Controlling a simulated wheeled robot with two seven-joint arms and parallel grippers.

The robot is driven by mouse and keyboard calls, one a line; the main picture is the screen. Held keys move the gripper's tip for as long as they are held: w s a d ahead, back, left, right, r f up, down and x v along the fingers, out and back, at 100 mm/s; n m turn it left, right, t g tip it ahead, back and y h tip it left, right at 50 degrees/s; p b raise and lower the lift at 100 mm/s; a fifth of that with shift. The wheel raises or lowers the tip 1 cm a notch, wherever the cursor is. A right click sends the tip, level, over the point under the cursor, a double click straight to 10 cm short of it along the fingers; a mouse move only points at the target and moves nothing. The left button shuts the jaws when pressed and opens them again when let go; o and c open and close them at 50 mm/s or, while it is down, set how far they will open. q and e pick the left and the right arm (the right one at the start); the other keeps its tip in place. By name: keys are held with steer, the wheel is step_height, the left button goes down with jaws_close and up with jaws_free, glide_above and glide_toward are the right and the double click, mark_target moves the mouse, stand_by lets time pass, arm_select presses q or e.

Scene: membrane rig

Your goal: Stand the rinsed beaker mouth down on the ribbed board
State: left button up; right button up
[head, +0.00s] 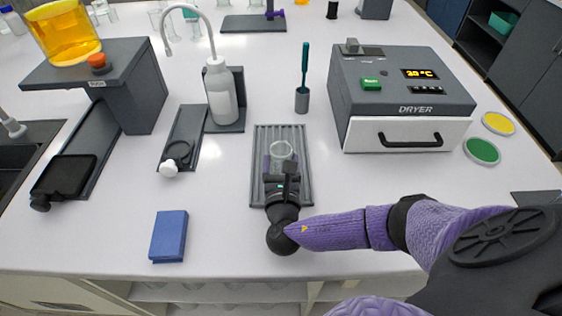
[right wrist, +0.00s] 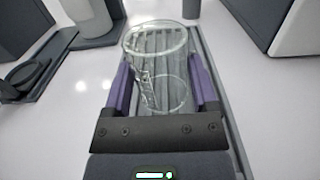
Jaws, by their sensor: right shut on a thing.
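The clear glass beaker (head: 281,152) is over the ribbed board (head: 262,137), between the purple fingers of my right gripper (head: 281,166). In the right wrist view the beaker (right wrist: 158,65) looks roughly upright, with a round end towards the camera and the ribs showing through the glass. My right gripper (right wrist: 160,88) is shut on its sides. I cannot tell which end is the mouth, nor whether the lower end touches the board; the gripper hides part of it. My left gripper is not in view.
The dryer (head: 400,95) stands right of the board, with a grey cup holding a green-handled tool (head: 303,98) near its left side. A white wash bottle (head: 220,97) is behind left. A blue block (head: 169,235) lies front left.

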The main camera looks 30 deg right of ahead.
stand_by(0.4)
steer(key=o, duration=1.3)
steer(key=shift+c, duration=0.2)
steer(key=p+v, duration=0.2)
steer(key=v, duration=0.7)
steer(key=shift+s+a, duration=0.3)
steer(key=shift+s, duration=0.15)
